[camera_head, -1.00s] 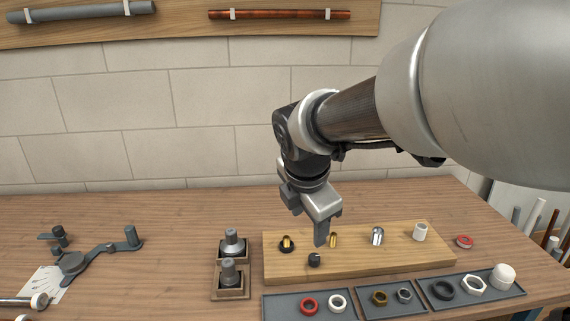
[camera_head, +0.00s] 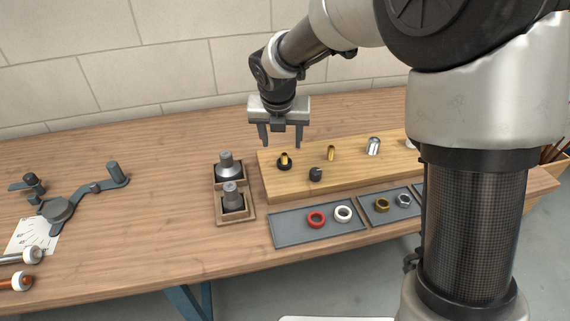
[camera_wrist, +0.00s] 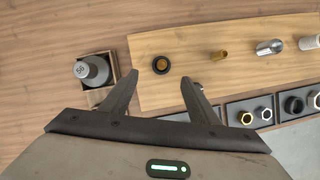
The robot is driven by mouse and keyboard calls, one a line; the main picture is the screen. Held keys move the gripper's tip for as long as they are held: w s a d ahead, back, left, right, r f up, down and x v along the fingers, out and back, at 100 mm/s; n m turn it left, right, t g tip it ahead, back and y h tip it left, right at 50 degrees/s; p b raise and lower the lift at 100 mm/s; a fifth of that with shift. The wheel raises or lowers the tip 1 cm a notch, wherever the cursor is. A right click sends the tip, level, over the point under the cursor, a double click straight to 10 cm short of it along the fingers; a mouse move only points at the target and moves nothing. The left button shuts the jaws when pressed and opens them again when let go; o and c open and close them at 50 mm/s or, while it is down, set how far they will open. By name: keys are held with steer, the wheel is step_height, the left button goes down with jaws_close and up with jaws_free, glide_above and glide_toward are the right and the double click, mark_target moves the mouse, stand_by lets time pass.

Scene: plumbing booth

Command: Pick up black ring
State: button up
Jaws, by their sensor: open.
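A black ring (camera_head: 284,164) sits around the base of a brass peg on the wooden board, at the board's left end. In the wrist view the same ring (camera_wrist: 160,70) lies just beyond the fingertips, between them sideways. Another dark ring (camera_wrist: 294,105) lies in a tray at the right of the wrist view; my arm hides it in the head view. My gripper (camera_head: 281,142) is open and empty, fingers pointing down, apparently above the ringed peg. Its two fingers (camera_wrist: 160,82) also show in the wrist view.
The wooden board (camera_head: 390,158) also carries a brass peg (camera_head: 331,153), a silver fitting (camera_head: 373,146) and a small black knob (camera_head: 316,174). Grey fittings (camera_head: 231,167) stand in wooden holders at left. A tray (camera_head: 290,232) holds red and white rings in front.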

mark_target(284, 156)
steer(key=x, duration=0.5)
steer(key=shift+w+f+b, duration=0.1)
steer(key=shift+f+b, duration=0.1)
steer(key=shift+b, duration=0.2)
steer(key=b+x, duration=0.1)
steer(key=x, duration=0.3)
steer(key=shift+d+f, duration=0.15)
steer(key=shift+w+f, duration=0.1)
steer(key=shift+f, duration=0.3)
steer(key=shift+c, duration=0.3)
steer(key=c, duration=1)
